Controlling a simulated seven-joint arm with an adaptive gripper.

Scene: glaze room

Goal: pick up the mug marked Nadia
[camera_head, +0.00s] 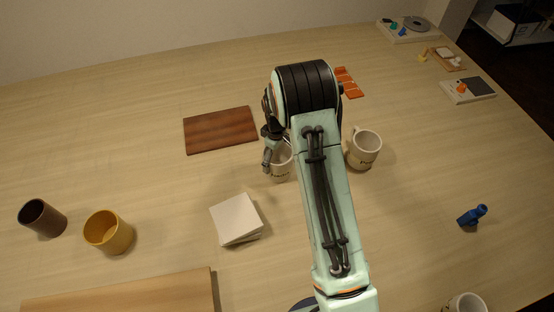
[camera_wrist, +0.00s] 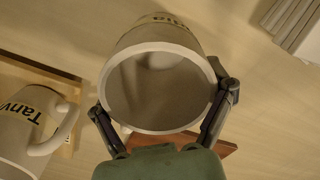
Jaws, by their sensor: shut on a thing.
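My gripper (camera_head: 270,150) is shut on a white mug (camera_head: 282,168), partly hidden behind my arm in the head view. In the wrist view my gripper (camera_wrist: 162,125) has a finger on each side of this mug (camera_wrist: 158,45), whose open rim faces the camera. Dark lettering on its far side is cut off, and I cannot read the whole name. A second white mug (camera_head: 364,149) stands to the right of my arm. In the wrist view a white mug (camera_wrist: 22,125) at left has lettering beginning "Tanv". Another mug (camera_head: 465,303) is cut off at the bottom edge.
A stack of white tiles (camera_head: 237,218) lies in front of the held mug. A brown board (camera_head: 220,130) lies behind and left. A yellow cup (camera_head: 107,232) and dark cup (camera_head: 42,218) stand far left. A blue object (camera_head: 472,215) sits at right. The table between is clear.

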